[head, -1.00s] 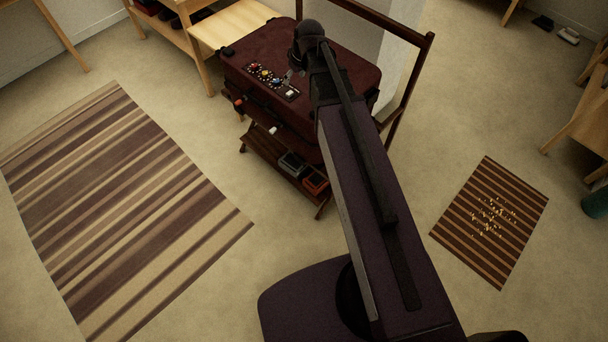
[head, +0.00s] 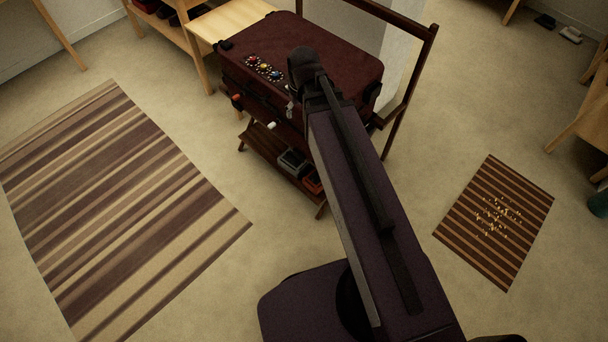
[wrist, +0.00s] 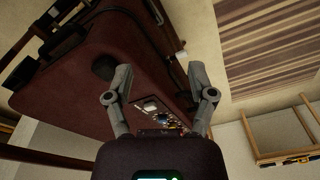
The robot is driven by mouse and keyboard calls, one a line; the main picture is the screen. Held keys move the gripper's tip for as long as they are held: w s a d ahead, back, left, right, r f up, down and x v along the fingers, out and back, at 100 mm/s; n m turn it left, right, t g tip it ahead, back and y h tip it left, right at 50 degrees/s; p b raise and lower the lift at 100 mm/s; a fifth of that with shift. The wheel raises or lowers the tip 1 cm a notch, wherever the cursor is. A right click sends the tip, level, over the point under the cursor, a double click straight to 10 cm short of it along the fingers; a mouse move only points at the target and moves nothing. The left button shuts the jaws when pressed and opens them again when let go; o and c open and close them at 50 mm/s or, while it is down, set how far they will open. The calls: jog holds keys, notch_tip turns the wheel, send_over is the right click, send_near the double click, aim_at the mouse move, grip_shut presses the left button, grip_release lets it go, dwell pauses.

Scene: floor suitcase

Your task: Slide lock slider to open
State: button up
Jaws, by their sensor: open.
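A maroon suitcase (head: 330,60) lies on a dark wooden stand. Its top carries a panel with coloured round knobs (head: 264,68), also in the wrist view (wrist: 165,121). A small white piece in a plate (wrist: 150,104), possibly the lock slider, shows between my fingers in the wrist view; my arm hides that spot in the head view. My gripper (wrist: 160,69) is open and empty, its two fingers spread over the suitcase near its front edge. In the head view the gripper is mostly hidden by my wrist. I cannot tell whether a finger touches the suitcase.
A white knob (head: 271,125) sticks out at the suitcase's front. Small boxes (head: 293,161) stand on the stand's lower shelf. A wooden bench (head: 228,24) is behind to the left. A striped rug (head: 120,210) and a smaller mat (head: 494,222) lie on open floor.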

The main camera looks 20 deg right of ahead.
jog(key=s+f+b, duration=0.2)
jog(key=f+b, duration=1.1)
jog(key=s+f+m+g+b, duration=0.1)
jog(key=s+f+b, duration=0.2)
jog(key=f+b, duration=1)
jog(key=shift+f, duration=0.35)
dwell(0.4)
dwell(0.4)
notch_tip(320, 180, up, 33)
jog(key=p, duration=3.3)
jog(key=shift+s, duration=0.15)
